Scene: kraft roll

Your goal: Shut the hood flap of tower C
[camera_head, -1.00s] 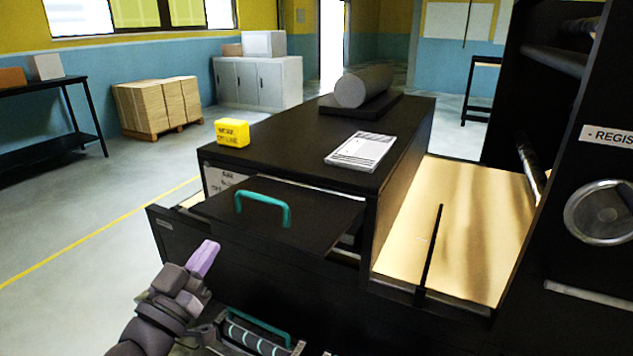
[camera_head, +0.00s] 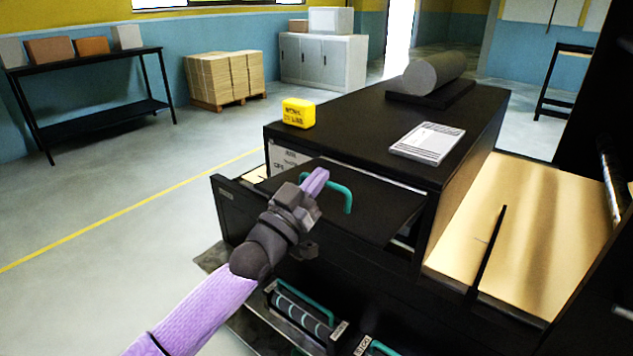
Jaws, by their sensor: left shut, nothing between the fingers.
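A black flap (camera_head: 375,214) with a teal bar handle (camera_head: 349,197) lies nearly level, jutting from the near side of the black cabinet (camera_head: 345,142). A dark gap shows between the flap and the cabinet. No letter C is readable, so I cannot tell which tower it belongs to. My left gripper (camera_head: 315,182), with lilac fingers, is shut and empty. In the picture it overlaps the handle's left end; I cannot tell whether they touch. The arm hides part of the flap's near left side. My right gripper is out of view.
A yellow block (camera_head: 298,113), a printed pad (camera_head: 428,143) and a grey roll (camera_head: 434,73) rest on the cabinet top. Below, a lower unit with a teal handle (camera_head: 303,304) juts out. A tan board (camera_head: 525,225) lies at right. The floor at left is clear.

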